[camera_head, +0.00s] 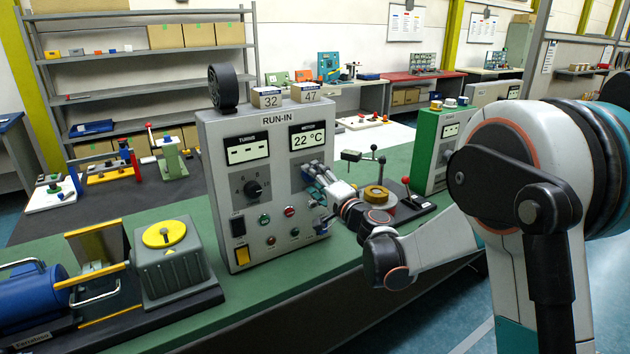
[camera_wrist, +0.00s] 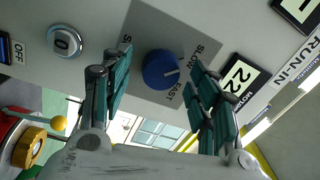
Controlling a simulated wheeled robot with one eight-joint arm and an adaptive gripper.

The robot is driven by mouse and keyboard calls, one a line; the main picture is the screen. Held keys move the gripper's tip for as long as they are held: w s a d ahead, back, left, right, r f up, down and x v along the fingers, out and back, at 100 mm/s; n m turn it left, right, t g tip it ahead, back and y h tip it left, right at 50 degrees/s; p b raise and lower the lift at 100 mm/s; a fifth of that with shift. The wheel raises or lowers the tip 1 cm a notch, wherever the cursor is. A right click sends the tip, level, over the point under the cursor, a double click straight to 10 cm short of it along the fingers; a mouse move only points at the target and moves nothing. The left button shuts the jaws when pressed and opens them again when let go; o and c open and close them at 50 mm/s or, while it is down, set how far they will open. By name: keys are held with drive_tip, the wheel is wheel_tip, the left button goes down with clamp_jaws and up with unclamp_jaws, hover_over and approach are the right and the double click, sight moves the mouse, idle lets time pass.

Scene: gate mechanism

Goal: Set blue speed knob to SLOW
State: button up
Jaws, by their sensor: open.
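The blue speed knob (camera_wrist: 161,69) sits on a grey plate (camera_wrist: 150,22) on the RUN-IN panel, seen turned in the wrist view. A pale pointer line on the knob points to the right of that view, between SLOW and FAST lettering; fingers partly hide the labels. My gripper (camera_wrist: 160,58) is open, its teal fingers on either side of the knob in the picture, with gaps on both sides. Whether the fingertips reach around it in depth, I cannot tell. In the head view my gripper (camera_head: 316,172) is at the panel's right side below the 22 °C display and hides the knob.
The RUN-IN box (camera_head: 220,140) stands on the green bench. A black dial (camera_head: 253,189), several buttons and a yellow switch (camera_head: 242,257) are left of my gripper. A red-knobbed lever (camera_head: 406,181) and a brass part (camera_head: 376,194) stand close on the right.

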drive_tip(key=r+v, duration=0.1)
drive_tip(key=v, duration=1)
drive_tip(key=shift+s+d+f, duration=0.15)
drive_tip(key=shift+s+f, duration=0.15)
drive_tip(key=shift+f, duration=0.2)
idle(1.6)
